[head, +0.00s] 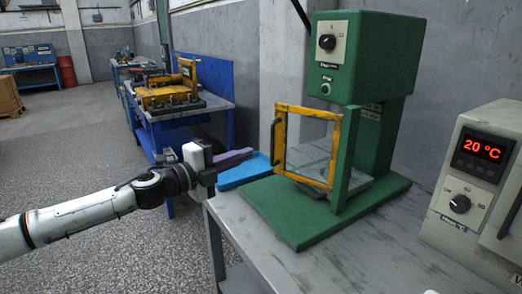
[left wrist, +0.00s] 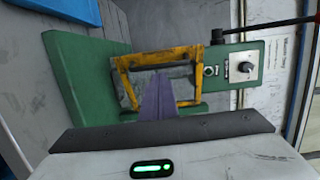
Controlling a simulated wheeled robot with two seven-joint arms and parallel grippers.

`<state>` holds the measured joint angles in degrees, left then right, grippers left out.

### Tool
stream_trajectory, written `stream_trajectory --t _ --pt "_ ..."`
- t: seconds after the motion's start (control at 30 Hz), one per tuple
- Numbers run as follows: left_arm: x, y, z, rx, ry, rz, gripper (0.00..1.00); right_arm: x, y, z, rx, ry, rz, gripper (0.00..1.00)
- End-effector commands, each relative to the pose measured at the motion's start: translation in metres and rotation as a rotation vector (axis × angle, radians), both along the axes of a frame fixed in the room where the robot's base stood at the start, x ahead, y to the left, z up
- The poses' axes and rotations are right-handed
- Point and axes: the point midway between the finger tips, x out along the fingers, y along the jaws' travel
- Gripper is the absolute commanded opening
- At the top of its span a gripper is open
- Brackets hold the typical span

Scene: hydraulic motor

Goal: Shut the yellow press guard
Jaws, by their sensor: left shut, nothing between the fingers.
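The yellow press guard (head: 332,147) is a square frame with a clear pane and a dark handle on its left side. It is mounted at the front of the green press (head: 378,60). In the head view it stands at an angle to the press, beside a green upright; how far it is open is hard to tell. It also shows in the left wrist view (left wrist: 124,82), beyond my fingers. My left gripper (head: 250,153) is shut and empty, left of the guard and apart from it in the head view. My right gripper is not in view.
A grey heater box (head: 477,165) reading 20 °C stands right of the press on the metal table (head: 330,250). A blue tray (head: 243,172) lies behind my left gripper. A blue workbench (head: 185,115) with yellow equipment stands behind. The table's front area is clear.

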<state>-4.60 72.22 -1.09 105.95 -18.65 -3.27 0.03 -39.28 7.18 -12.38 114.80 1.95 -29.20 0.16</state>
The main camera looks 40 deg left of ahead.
Motion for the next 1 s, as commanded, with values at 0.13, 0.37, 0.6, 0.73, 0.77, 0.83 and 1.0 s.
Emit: stream_trajectory --t 0.13,0.37,0.6,0.73,0.77,0.83,1.0 --pt "0.011 -0.001 0.003 -0.004 -0.003 0.003 0.0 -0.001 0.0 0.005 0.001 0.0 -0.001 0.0" --pt "0.03 -0.006 0.004 -0.002 -0.003 0.001 0.0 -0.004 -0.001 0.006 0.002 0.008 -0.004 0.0" --pt "0.051 -0.011 0.002 -0.002 -0.003 0.001 0.0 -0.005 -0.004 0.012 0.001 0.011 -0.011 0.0" --pt "0.06 -0.012 0.001 -0.001 -0.002 0.001 0.0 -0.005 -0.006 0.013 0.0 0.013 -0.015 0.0" --pt "0.061 -0.013 0.001 -0.001 -0.001 0.001 0.0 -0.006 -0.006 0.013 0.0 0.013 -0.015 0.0" --pt "0.063 -0.014 0.0 -0.001 -0.001 0.0 0.0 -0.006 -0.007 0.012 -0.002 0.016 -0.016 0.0" --pt "0.065 -0.014 -0.001 0.0 0.0 0.0 0.0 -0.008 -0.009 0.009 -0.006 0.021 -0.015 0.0"
